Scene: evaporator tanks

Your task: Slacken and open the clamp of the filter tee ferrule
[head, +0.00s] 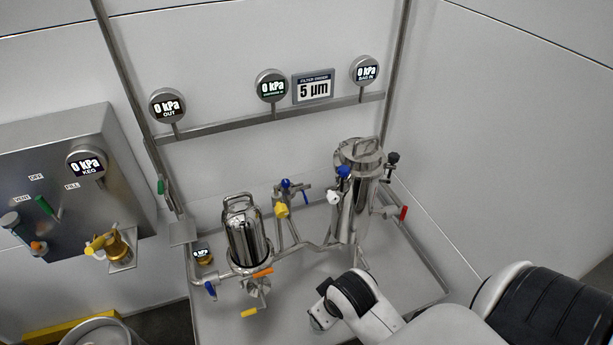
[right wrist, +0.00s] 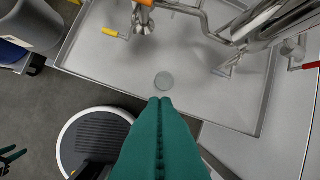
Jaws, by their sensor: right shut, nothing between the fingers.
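In the head view a small polished vessel (head: 243,235) and a taller lidded vessel (head: 352,205) stand on a tray, joined by steel pipework. I cannot tell which fitting is the filter tee ferrule, and its clamp is not distinct. Below the small vessel are an orange handle (head: 262,273) and a yellow handle (head: 249,312); the yellow handle also shows in the right wrist view (right wrist: 110,32). My right gripper (right wrist: 160,101) is shut and empty above the tray, apart from the pipework. My left gripper (right wrist: 12,158) appears small at the left edge, its fingers apart.
The tray's floor (right wrist: 190,85) is bare around a round drain (right wrist: 164,81). A panel (head: 60,180) with a brass fitting (head: 120,245) stands at left. A rail (head: 275,119) carries gauges and a 5 µm sign (head: 314,87). A red handle (head: 403,213) sticks out at right.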

